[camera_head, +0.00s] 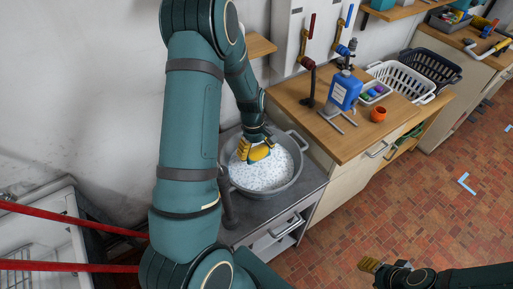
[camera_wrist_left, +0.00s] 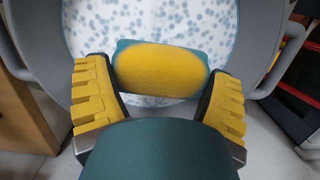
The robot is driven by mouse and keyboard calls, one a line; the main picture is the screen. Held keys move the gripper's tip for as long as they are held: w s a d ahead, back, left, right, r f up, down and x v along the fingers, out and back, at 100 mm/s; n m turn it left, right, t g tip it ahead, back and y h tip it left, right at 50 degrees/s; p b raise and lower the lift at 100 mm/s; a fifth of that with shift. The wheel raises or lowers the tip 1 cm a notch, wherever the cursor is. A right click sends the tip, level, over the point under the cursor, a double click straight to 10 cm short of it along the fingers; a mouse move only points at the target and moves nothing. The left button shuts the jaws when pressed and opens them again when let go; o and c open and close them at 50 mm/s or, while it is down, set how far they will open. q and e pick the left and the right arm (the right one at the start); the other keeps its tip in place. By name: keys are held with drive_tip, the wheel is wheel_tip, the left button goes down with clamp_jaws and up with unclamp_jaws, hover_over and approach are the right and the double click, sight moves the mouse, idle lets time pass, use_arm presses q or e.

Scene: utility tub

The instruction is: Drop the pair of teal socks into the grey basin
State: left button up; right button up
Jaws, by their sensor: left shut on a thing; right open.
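The grey basin (camera_head: 300,168) stands on a dark counter, full of white, blue-speckled suds. My left gripper (camera_head: 257,151) reaches down over it. In the left wrist view its yellow fingers (camera_wrist_left: 160,88) are on both sides of a rolled bundle, the pair of teal socks (camera_wrist_left: 160,68), which shows a ribbed yellow face and teal edges. The gripper is shut on it, above the suds inside the basin's rim (camera_wrist_left: 247,45). I cannot tell whether the bundle touches the suds. In the head view the gripper hides the socks. My right gripper (camera_head: 372,266) is open, low over the floor.
A wooden worktop (camera_head: 350,146) to the right holds a blue jug (camera_head: 345,90), an orange cup (camera_head: 378,114) and a white basket (camera_head: 400,78). A dark basket (camera_head: 433,66) stands behind. Red straps (camera_head: 75,266) cross at left. The brick floor (camera_head: 420,190) is mostly clear.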

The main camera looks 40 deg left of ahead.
use_arm(q)
drive_tip(key=shift+f, duration=0.35)
use_arm(e)
drive_tip(key=shift+f, duration=0.3)
use_arm(q)
drive_tip(key=o, duration=0.9)
drive_tip(key=shift+r, duration=0.1)
wheel_tip(320, 180, up, 12)
drive_tip(key=a, duration=0.1)
drive_tip(key=shift+w+a, duration=0.25)
drive_tip(key=shift+a, duration=0.15)
